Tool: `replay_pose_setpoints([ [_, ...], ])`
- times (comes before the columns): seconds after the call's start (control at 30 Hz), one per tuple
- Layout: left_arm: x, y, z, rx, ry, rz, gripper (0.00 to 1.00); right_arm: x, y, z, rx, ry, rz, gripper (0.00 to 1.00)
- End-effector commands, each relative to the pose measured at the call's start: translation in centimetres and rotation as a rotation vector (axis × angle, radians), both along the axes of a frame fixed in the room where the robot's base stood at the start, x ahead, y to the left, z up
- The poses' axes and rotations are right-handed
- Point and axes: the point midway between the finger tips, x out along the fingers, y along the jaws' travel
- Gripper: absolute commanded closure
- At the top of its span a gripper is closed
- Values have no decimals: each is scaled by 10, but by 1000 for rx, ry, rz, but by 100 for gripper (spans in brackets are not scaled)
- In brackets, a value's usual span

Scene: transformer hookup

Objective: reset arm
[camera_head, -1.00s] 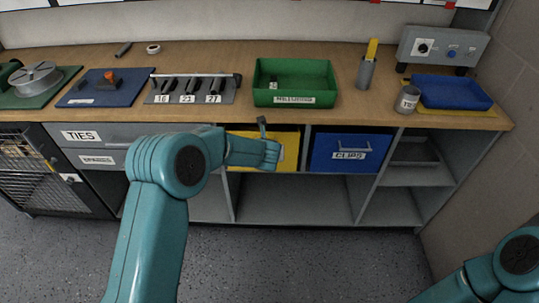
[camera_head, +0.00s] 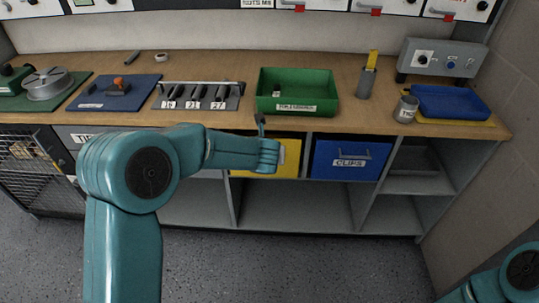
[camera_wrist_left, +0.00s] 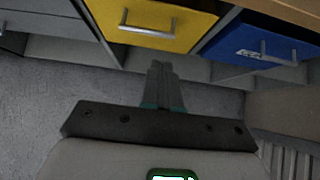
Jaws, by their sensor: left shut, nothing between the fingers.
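My left arm comes in from the left in the head view. Its gripper (camera_head: 261,124) is in front of the bench edge, before the yellow drawer (camera_head: 288,160) and below the green bin (camera_head: 297,92). In the left wrist view the gripper (camera_wrist_left: 157,72) has its fingers together with nothing between them, pointing at the gap under the yellow drawer (camera_wrist_left: 165,22). Part of my right arm shows at the lower right of the head view; its gripper is outside the picture.
A blue drawer (camera_head: 348,160) marked CLIPS sits right of the yellow one. The bench top (camera_head: 215,63) carries a tool rack (camera_head: 197,98), a blue mat (camera_head: 116,97), a grey can (camera_head: 406,108) and a blue tray (camera_head: 450,100). Open shelves (camera_head: 290,203) and clear floor (camera_head: 290,270) lie below.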

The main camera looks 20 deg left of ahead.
Motion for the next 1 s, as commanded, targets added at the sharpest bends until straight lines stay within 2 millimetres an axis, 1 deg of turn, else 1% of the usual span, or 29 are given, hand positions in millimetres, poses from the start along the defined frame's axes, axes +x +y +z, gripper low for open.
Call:
replay_pose_setpoints([
  [0.17,-4,-2,4,0,1,-1,100,0,0,1,0,0,0,57],
  [0.27,-6,8,2,1,15,18,100,0,0,7,0,0,0,57],
  [0.33,-14,21,-17,5,68,40,100,0,0,16,0,0,0,57],
  [0.37,-22,25,-31,13,105,38,100,0,0,19,0,0,0,57],
  [0.43,-50,34,-71,69,208,-21,100,0,0,29,0,0,0,57],
  [0.47,-66,36,-90,111,262,-89,100,0,0,33,0,0,0,57],
  [0.5,-90,34,-116,189,338,-234,100,0,0,39,0,0,0,57],
  [0.57,-129,27,-148,315,441,-519,100,0,0,45,0,0,0,57],
  [0.6,-157,18,-166,394,494,-742,100,0,0,49,0,0,0,57],
  [0.67,-200,1,-187,506,535,-1106,100,0,0,53,0,0,0,57],
  [0.7,-229,-12,-197,574,529,-1362,100,0,0,55,0,0,0,57],
  [0.77,-270,-33,-205,675,466,-1746,100,0,0,57,0,0,0,57],
  [0.8,-294,-47,-206,740,390,-1980,100,0,0,57,0,0,0,57],
  [0.83,-308,-56,-206,794,319,-2136,100,0,0,56,0,0,0,57],
  [0.9,-333,-71,-203,919,138,-2431,100,0,0,55,0,0,0,57],
  [1.0,-348,-82,-198,1084,-84,-2685,100,0,0,54,0,0,0,57],
])
